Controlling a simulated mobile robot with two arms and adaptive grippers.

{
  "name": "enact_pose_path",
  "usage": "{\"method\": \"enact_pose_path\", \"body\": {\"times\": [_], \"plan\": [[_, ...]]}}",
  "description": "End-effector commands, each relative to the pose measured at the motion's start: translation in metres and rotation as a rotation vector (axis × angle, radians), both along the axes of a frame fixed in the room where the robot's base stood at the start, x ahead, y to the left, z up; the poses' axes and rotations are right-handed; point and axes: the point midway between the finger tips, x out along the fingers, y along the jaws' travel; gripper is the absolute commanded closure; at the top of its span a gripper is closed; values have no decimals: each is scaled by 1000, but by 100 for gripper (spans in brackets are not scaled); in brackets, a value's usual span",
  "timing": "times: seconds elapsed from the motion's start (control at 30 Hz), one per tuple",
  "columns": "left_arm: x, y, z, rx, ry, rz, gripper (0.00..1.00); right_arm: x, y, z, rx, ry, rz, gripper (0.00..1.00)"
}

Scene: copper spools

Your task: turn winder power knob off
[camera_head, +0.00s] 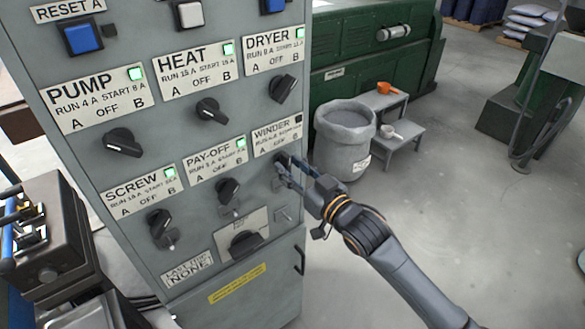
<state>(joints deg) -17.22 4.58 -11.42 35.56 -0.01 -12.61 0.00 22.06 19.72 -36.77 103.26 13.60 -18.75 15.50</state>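The grey control cabinet (130,240) stands at the left and centre. Its WINDER label (277,136) is at the right edge of the panel, and the small lamp (299,120) on it is dark. The black winder knob (280,158) sits below the label and is largely covered by my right gripper (285,167). The fingertips are at the knob, one on the upper side and one on the lower. I cannot tell whether they grip it, nor which way the knob points. My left gripper does not show.
The pump (122,143), heat (211,110), dryer (283,89), screw (160,222) and pay-off (228,191) knobs are close by, with green lamps on their labels. A larger switch (245,243) is below. A grey bin (343,145) and step stool (390,125) stand behind my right arm. Open floor lies right.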

Motion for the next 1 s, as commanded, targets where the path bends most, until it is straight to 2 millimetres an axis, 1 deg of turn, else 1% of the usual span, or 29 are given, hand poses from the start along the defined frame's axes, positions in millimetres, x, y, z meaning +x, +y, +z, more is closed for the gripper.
{"method": "enact_pose_path", "body": {"times": [0.27,0.37,0.47,0.8,1.0], "plan": [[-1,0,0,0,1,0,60,-1,0,0,0,1,0,63],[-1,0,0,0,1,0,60,-5,-4,-1,0,1,0,63],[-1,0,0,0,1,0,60,-16,-12,-2,0,2,0,63],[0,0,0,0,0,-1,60,-74,-53,-1,-1,3,1,63],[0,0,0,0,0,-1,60,-93,-68,-1,-2,2,0,63]]}}
